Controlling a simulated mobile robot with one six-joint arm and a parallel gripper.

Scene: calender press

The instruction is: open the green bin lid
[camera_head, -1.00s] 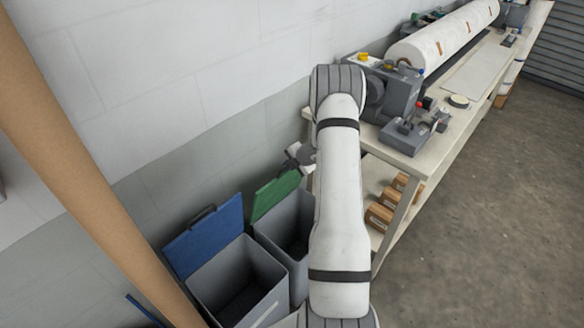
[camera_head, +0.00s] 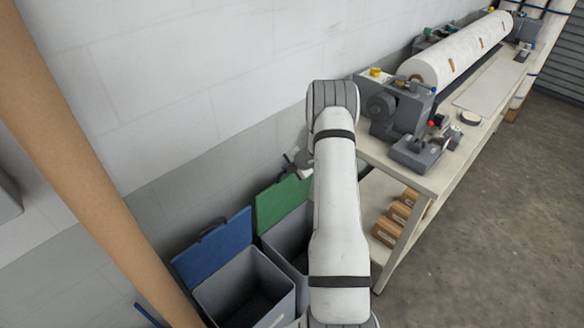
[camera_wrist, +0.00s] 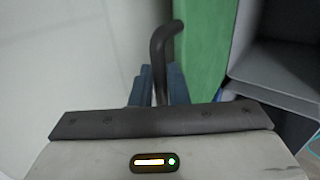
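The green bin lid (camera_head: 281,203) stands raised, nearly upright, at the back of its grey bin (camera_head: 290,242), and the bin's mouth is open. In the wrist view the green lid (camera_wrist: 206,45) runs up the picture right of centre, with its dark bent handle (camera_wrist: 165,42) at its left edge. My gripper (camera_wrist: 160,82) has its blue-grey fingers close on both sides of the handle and appears shut on it. In the head view my gripper (camera_head: 298,161) shows only partly, beside the lid's top; my arm hides the rest.
A grey bin with a raised blue lid (camera_head: 214,246) stands to the left. A workbench (camera_head: 437,178) with a calender press (camera_head: 395,105) is on the right, with boxes (camera_head: 396,215) on its lower shelf. A white-grey wall (camera_head: 220,80) is behind the bins. Floor on the right is clear.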

